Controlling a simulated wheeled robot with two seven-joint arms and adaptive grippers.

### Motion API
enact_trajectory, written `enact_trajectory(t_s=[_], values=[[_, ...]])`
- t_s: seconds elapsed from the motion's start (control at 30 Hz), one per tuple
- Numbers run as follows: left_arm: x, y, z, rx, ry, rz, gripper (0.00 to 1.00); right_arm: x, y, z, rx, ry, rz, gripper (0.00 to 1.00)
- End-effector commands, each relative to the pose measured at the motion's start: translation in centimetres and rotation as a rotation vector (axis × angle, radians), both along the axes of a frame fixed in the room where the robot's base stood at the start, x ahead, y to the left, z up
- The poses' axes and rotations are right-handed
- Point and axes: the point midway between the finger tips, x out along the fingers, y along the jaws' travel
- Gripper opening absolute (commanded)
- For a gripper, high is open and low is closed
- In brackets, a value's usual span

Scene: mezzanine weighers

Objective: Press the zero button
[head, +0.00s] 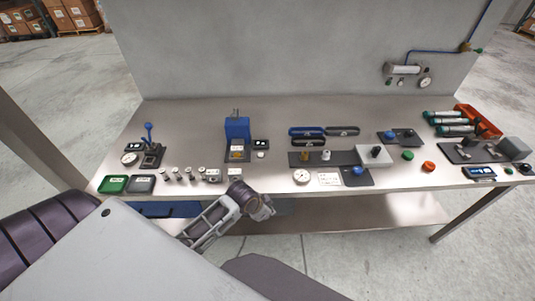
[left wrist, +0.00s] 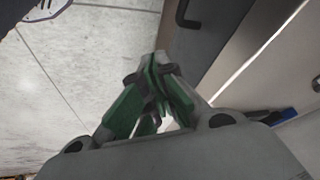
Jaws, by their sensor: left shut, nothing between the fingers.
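I cannot tell which control is the zero button, since the labels are too small to read. A dark indicator box with a blue display (head: 480,173) sits at the bench's right front. A green button (head: 407,155) and a red button (head: 428,166) stand to its left. A small dark box with a green top (head: 508,170) is at its right. My left gripper (head: 266,210) is at the front edge of the bench, well left of these. In the left wrist view its green-padded fingers (left wrist: 158,70) are together and empty. My right gripper is not in view.
The steel bench (head: 205,120) carries a blue press (head: 237,128), a lever fixture (head: 150,145), a dial gauge (head: 301,176), a blue knob (head: 357,170) and an orange bin (head: 485,122) with tubes. The back middle is clear.

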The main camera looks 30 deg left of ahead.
Motion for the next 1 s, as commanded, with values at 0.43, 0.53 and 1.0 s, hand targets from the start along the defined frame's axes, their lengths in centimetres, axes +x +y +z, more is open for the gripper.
enact_trajectory(t_s=[0.43, 0.53, 1.0], values=[[5.2, 1.2, 3.8, 0.021, -0.109, -0.227, 0.0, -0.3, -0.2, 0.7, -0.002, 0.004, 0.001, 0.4], [6.9, 2.1, 4.2, 0.03, -0.139, -0.278, 0.0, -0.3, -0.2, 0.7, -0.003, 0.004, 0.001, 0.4], [15.7, 8.9, 8.1, 0.095, -0.304, -0.452, 0.0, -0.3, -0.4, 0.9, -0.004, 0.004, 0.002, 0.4]])
